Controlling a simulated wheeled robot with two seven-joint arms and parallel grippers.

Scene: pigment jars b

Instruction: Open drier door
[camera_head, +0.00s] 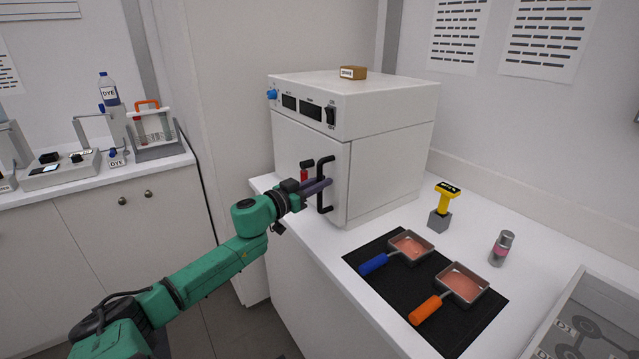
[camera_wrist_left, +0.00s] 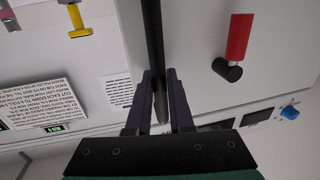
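The drier (camera_head: 350,140) is a white box on the counter. Its front door (camera_head: 285,150) looks closed, flush with the body. A black vertical bar handle (camera_head: 323,205) stands on the door's right side. It also shows in the left wrist view (camera_wrist_left: 154,35). My left gripper (camera_head: 322,186) is at the middle of this handle. In the left wrist view its two dark fingers (camera_wrist_left: 160,80) lie on either side of the bar, close together, and look shut on it. A red latch with a black knob (camera_wrist_left: 238,45) sits beside the handle. My right gripper is not in view.
A small brown block (camera_head: 353,72) lies on the drier. To its right are a black mat (camera_head: 385,298) with two pans, a yellow-handled stamp (camera_head: 445,205) and a grey jar (camera_head: 502,248). A left counter (camera_head: 75,190) holds lab equipment. Open floor lies before the drier's counter.

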